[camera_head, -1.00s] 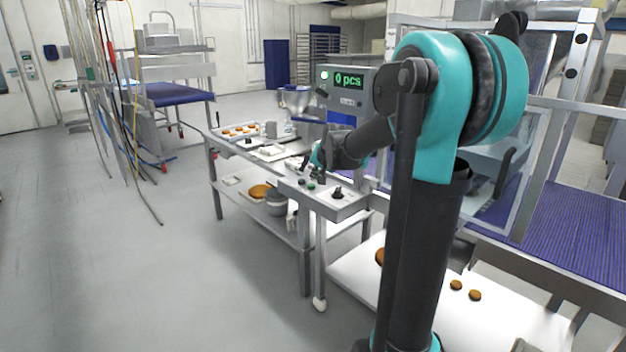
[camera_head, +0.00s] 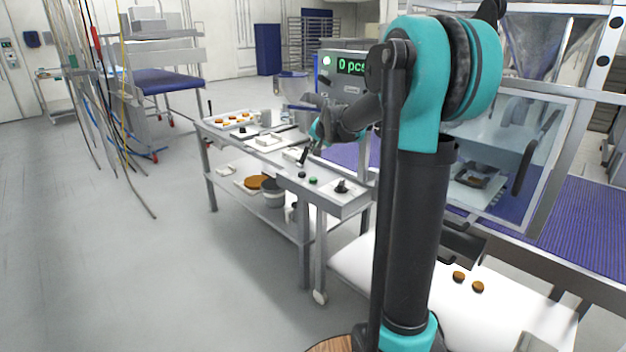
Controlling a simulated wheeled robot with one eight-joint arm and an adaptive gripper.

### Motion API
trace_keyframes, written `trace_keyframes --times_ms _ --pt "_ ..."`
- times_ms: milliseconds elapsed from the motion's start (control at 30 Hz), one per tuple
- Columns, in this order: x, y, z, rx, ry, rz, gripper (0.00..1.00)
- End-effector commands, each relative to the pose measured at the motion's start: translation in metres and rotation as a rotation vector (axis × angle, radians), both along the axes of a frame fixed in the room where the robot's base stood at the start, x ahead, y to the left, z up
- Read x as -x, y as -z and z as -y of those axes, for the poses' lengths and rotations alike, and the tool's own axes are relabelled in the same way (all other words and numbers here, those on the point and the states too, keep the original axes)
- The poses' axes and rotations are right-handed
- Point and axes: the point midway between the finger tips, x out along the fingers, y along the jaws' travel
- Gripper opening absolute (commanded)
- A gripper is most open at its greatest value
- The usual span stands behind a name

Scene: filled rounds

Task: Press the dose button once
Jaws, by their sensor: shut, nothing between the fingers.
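A grey control box (camera_head: 325,196) stands at the front end of the steel table. On its top are a green button (camera_head: 313,181), a black button (camera_head: 302,174) to its left, and a black knob (camera_head: 341,187) to its right. I cannot read any label that tells which is the dose button. My gripper (camera_head: 303,159) is shut and empty, pointing down just above and behind the black button, apart from the green one. A display (camera_head: 351,67) reads "0 pcs", its right end hidden by my arm.
Behind the box, the table holds a tray (camera_head: 232,119) with several orange-topped pieces and small white containers. A metal hopper (camera_head: 292,86) stands behind. A glazed guard frame (camera_head: 515,150) and blue belt are at right.

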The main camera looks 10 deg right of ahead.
Motion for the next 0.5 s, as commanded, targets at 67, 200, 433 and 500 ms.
trace_keyframes --times_ms 67,200,433,500 --pt "0.000 0.008 0.000 0.000 0.000 0.000 0.00" --pt "0.000 0.026 0.000 0.000 0.000 0.000 0.00" --pt "0.000 0.056 0.000 0.000 0.000 0.000 0.00" --pt "0.000 0.064 0.000 0.000 0.000 0.000 0.00"
